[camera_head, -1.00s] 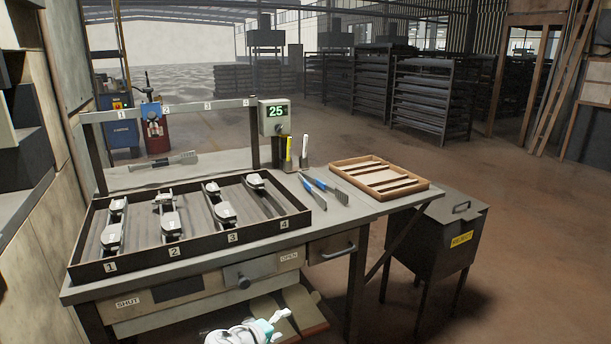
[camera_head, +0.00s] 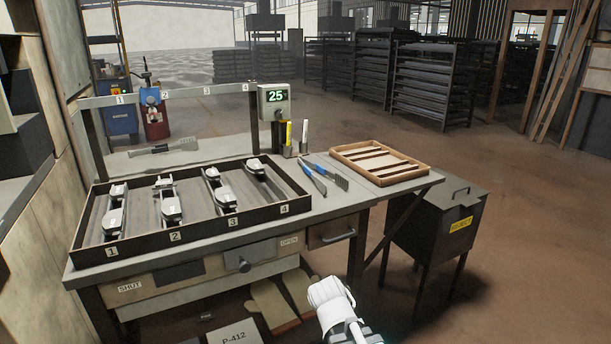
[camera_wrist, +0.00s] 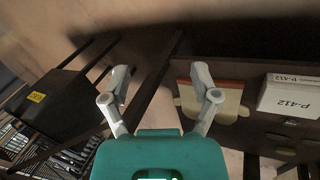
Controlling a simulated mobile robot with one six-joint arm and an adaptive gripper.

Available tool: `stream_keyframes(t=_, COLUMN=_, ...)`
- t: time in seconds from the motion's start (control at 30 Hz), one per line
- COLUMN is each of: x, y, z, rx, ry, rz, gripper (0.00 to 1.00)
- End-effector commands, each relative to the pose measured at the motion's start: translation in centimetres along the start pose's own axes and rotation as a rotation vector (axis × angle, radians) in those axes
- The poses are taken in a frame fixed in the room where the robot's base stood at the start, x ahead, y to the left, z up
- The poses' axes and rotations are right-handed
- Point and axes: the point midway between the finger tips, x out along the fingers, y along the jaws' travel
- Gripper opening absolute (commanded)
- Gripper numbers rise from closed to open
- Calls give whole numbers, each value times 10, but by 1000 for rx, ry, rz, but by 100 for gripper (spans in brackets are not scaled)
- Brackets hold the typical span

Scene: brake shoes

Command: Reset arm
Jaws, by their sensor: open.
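My gripper (camera_wrist: 160,84) shows in the wrist view with its two pale fingers spread wide apart and nothing between them. Its teal body fills the bottom middle of that view. In the head view a white part of my arm (camera_head: 332,298) rises at the bottom, in front of the workbench (camera_head: 330,218); the gripper's fingers cannot be made out there. In the wrist view the gripper is over the area below the bench, between a dark bin (camera_wrist: 58,103) at left and a white box marked P-412 (camera_wrist: 290,97) at right.
A black tray (camera_head: 190,240) with brake parts in several numbered lanes sits on the bench. Blue-handled tools (camera_head: 314,180) and a wooden tray (camera_head: 385,176) lie to its right. The dark bin with a yellow label (camera_head: 438,228) stands right of the bench. Open floor lies further right.

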Motion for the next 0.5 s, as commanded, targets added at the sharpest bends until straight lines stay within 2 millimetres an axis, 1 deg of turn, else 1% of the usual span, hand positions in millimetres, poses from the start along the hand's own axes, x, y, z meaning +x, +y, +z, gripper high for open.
stream_keyframes(t=0.03, x=5, y=6, z=4, rx=28, ry=-16, rz=-34, gripper=78)
stream_keyframes(t=0.2, x=17, y=20, z=14, rx=111, ry=-58, rz=-156, gripper=78)
stream_keyframes(t=0.5, x=28, y=35, z=26, rx=217, ry=-97, rz=-315, gripper=78)
